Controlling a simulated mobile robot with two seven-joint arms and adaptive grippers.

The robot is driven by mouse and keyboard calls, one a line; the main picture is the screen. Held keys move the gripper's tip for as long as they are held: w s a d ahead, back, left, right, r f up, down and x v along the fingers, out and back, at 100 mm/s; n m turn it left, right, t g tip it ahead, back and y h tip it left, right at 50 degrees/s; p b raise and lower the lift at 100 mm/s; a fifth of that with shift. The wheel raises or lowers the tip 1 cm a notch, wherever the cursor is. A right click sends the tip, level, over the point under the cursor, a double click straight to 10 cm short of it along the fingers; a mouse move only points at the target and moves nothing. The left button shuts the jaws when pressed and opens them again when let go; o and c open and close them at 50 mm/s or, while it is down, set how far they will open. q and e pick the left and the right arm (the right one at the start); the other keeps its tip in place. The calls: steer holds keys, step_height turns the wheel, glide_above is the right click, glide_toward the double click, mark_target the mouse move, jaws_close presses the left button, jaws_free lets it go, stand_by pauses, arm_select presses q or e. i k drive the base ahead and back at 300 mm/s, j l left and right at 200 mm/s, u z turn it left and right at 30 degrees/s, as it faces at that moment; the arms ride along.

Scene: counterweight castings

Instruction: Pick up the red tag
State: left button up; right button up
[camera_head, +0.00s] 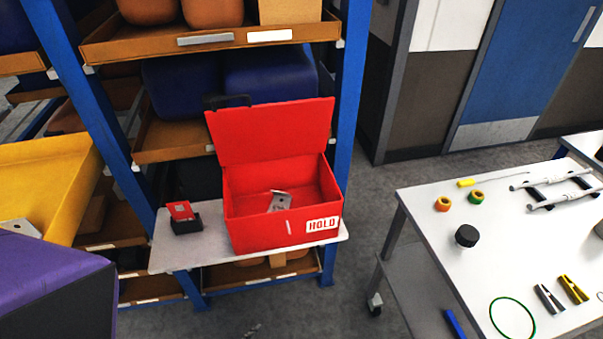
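A small red tag (181,210) stands in a black holder (186,225) on a light grey shelf (185,253). It is at the left of an open red box (262,233) marked HOLD. The box's lid (272,132) is raised, and a grey metal piece (279,202) lies inside it. Neither of my grippers is in view.
Blue-framed racking (343,110) with brown trays stands behind the shelf. A white wheeled table (436,223) at the right holds tape rolls, clamps, a black knob and a green ring. A yellow bin (45,190) and a purple block (50,290) are at the left. Grey floor lies between.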

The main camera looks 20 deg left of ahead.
mark_target(187, 215)
steer(key=u, duration=0.4)
steer(key=j+u, duration=0.15)
steer(key=u, duration=0.2)
steer(key=i+u, duration=0.1)
steer(key=u, duration=0.7)
steer(key=k+j, duration=0.25)
steer(key=k, duration=0.2)
steer(key=i+l, duration=0.2)
steer(key=i, duration=0.3)
